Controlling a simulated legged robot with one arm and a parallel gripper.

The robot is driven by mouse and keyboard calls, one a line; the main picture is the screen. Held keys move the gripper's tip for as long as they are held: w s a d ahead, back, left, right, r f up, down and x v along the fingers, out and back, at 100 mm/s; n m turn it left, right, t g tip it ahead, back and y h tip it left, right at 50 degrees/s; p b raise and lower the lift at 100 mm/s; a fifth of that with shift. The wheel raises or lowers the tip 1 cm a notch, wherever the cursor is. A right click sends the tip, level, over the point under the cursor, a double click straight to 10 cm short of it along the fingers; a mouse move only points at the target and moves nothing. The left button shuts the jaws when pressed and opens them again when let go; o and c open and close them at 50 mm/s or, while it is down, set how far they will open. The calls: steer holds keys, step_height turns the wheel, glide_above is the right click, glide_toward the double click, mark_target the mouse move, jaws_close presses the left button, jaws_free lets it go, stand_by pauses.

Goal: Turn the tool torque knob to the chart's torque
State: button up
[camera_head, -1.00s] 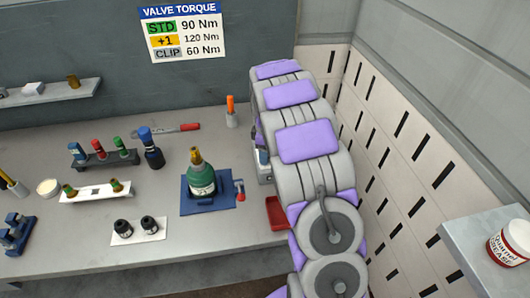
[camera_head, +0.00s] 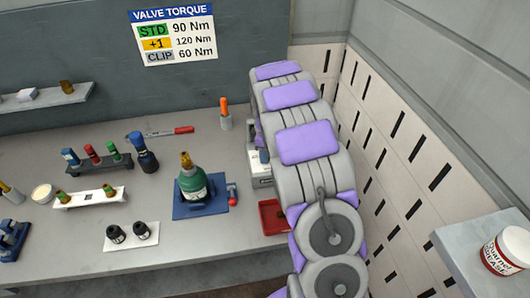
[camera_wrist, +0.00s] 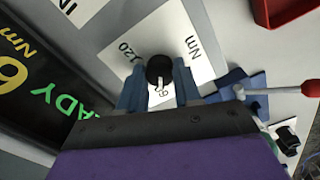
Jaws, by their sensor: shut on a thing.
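My gripper (camera_wrist: 159,92) is shut on a small black knob (camera_wrist: 160,68) in the wrist view, with one blue finger on each side. A white pointer on the knob points down in the picture, close to a dial mark partly covered there. The white dial plate (camera_wrist: 137,37) shows "120" on the left and "Nm" on the right. A dark display (camera_wrist: 35,75) shows a yellow "6", "Nm" and green "READY", partly cut off. The torque chart (camera_head: 173,35) in the head view reads STD 90, +1 120, CLIP 60 Nm. My arm hides the gripper and knob there.
A green cylinder (camera_head: 194,185) stands in a blue holder (camera_head: 215,206) on the bench, left of my arm. A red tray (camera_head: 273,217) lies beside my arm. Racks, black fittings and a red-handled tool (camera_head: 184,130) lie farther left. A shelf with a grease tin (camera_head: 506,255) is at right.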

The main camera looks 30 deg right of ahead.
stand_by(0.3)
steer(key=shift+m+p, duration=0.3)
steer(key=m+p, duration=0.1)
steer(key=m, duration=0.1)
steer(key=m+p, duration=0.2)
steer(key=shift+r+m, duration=0.2)
steer(key=shift+m, duration=0.1)
steer(key=m+p, duration=0.3)
steer(key=m, duration=0.3)
steer(key=shift+w, duration=0.1)
steer(key=m+p, duration=0.1)
steer(key=m, duration=0.5)
steer(key=shift+m+p, duration=0.3)
steer(key=shift+p, duration=0.05)
steer(key=m+p, duration=0.1)
steer(key=m, duration=0.4)
steer(key=shift+w+m, duration=0.15)
steer(key=shift+m, duration=0.25)
steer(key=o, duration=1)
steer(key=shift+f, duration=0.15)
